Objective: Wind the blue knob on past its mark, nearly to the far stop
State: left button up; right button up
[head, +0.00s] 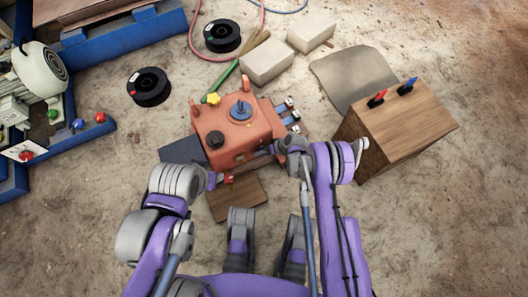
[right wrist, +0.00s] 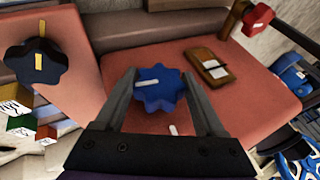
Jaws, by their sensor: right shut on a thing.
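The orange-red machine (head: 262,128) stands mid-picture in the head view. In the right wrist view the lobed blue knob (right wrist: 160,92) sits on a red face, with a short white line on it pointing left. A white mark (right wrist: 173,130) shows on the face below the knob. My right gripper (right wrist: 158,77) has its two fingers either side of the blue knob and is shut on it. In the head view my right arm reaches the machine's near side, where the knob is hidden. My left gripper (head: 220,179) is at the machine's near left; its jaws are unclear.
A black knob (right wrist: 36,62) with a yellow line is left of the blue one. A brown plate (right wrist: 210,68) with a white label is right of it. In the head view a wooden box (head: 405,125) stands right, and pale blocks (head: 267,63) lie behind the machine.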

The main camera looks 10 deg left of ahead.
jog(key=shift+m+g+y, duration=0.3)
jog(key=shift+g+y, duration=0.3)
jog(key=shift+y, duration=0.5)
jog(key=o, duration=1.3)
jog(key=shift+o, duration=0.2)
jog(key=p+v, duration=0.2)
jog(key=v, duration=0.8)
jog(key=shift+w+d+r, duration=0.15)
jog(key=shift+d, duration=0.3)
